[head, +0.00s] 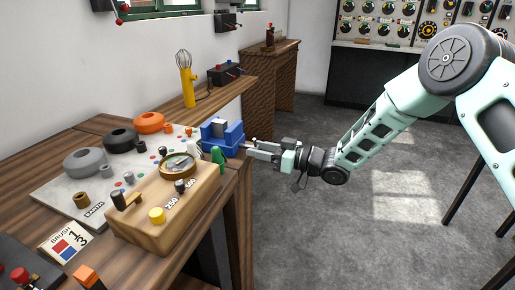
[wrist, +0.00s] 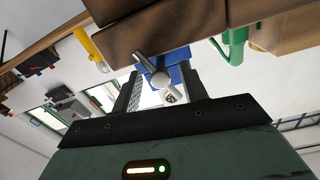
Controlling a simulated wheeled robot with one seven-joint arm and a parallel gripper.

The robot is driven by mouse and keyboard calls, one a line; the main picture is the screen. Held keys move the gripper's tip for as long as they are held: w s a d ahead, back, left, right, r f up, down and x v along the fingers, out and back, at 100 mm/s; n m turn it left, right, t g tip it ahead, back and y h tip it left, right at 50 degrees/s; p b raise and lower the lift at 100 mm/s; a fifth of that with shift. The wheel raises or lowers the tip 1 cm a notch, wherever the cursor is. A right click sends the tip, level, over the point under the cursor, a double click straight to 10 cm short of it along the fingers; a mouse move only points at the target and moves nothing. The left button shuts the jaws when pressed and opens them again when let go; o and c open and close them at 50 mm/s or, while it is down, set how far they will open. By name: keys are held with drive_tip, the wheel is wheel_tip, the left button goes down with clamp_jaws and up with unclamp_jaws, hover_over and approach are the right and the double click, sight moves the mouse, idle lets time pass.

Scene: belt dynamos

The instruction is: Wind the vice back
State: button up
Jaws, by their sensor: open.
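The blue vice (head: 222,136) is mounted at the right edge of the wooden bench, with a grey block (head: 219,126) at its jaws. In the wrist view, part of its blue body (wrist: 180,76) shows behind its metal handle bar (wrist: 152,70). My gripper (head: 254,149) reaches in from the right at the front of the vice. Its fingers are open and stand on either side of the screw end (wrist: 170,97) and handle. I cannot tell whether either finger touches the handle.
A green clamp (head: 218,156) and a wooden meter box (head: 165,205) stand close to the vice. A yellow lamp (head: 187,80) stands behind it. A wooden cabinet (head: 268,80) is farther back. The floor (head: 300,220) right of the bench is clear.

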drive_tip(key=shift+w+a, duration=0.2)
drive_tip(key=shift+a, duration=0.3)
clamp_jaws()
drive_tip(key=shift+f+n+b, duration=0.3)
drive_tip(key=shift+n+b, duration=0.4)
drive_tip(key=shift+b, duration=0.4)
drive_tip(key=shift+n+b, duration=0.6)
drive_tip(key=shift+b, duration=0.05)
drive_tip(key=shift+r+n+b, duration=0.25)
drive_tip(key=shift+n+b, duration=0.65)
drive_tip(key=shift+n, duration=0.2)
